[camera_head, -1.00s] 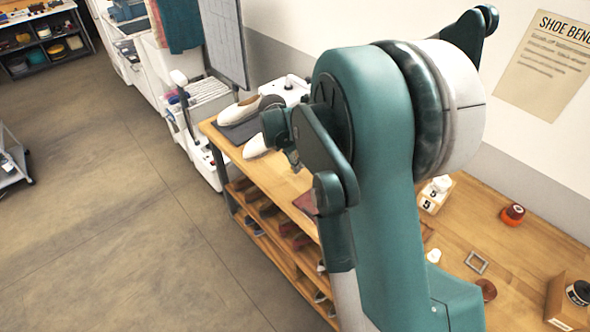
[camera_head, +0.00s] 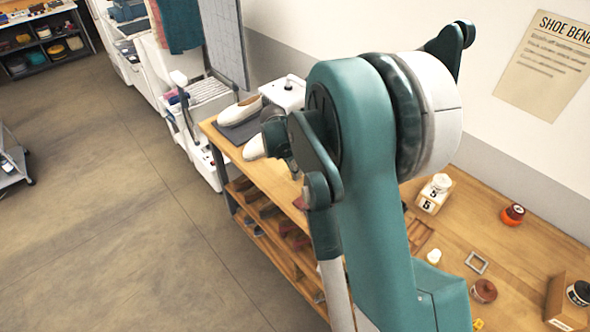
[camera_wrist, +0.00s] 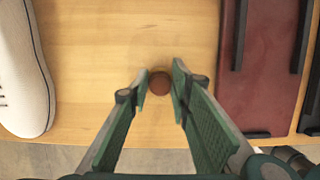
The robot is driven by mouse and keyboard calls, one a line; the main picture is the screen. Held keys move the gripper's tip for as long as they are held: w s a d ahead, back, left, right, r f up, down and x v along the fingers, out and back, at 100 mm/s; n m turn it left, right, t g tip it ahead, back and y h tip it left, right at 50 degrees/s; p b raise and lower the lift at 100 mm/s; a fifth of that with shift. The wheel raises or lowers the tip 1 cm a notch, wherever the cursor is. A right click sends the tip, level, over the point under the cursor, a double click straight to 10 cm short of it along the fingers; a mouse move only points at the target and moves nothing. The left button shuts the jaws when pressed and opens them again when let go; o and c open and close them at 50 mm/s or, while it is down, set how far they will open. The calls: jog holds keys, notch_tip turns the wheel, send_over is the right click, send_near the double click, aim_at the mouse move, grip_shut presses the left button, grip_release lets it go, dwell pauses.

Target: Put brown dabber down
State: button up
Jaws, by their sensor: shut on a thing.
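The brown dabber (camera_wrist: 159,83) shows in the wrist view as a small round brown top between the fingertips of my gripper (camera_wrist: 160,84). My gripper is shut on it, above the light wooden bench top (camera_wrist: 110,45). Whether the dabber's underside touches the wood cannot be seen. In the head view my own arm hides the dabber and most of my gripper.
In the wrist view a white shoe (camera_wrist: 22,75) lies left and a dark red board with black bars (camera_wrist: 262,65) right. The bench's front edge is close below. Bare wood lies around the dabber. A brown round pot (camera_head: 484,290) stands at the bench's near right.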

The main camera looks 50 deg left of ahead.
jog(key=shift+f, duration=0.15)
jog(key=o, duration=0.8)
jog(key=shift+c, duration=0.2)
jog(key=v, duration=1.2)
jog(key=shift+r, duration=0.2)
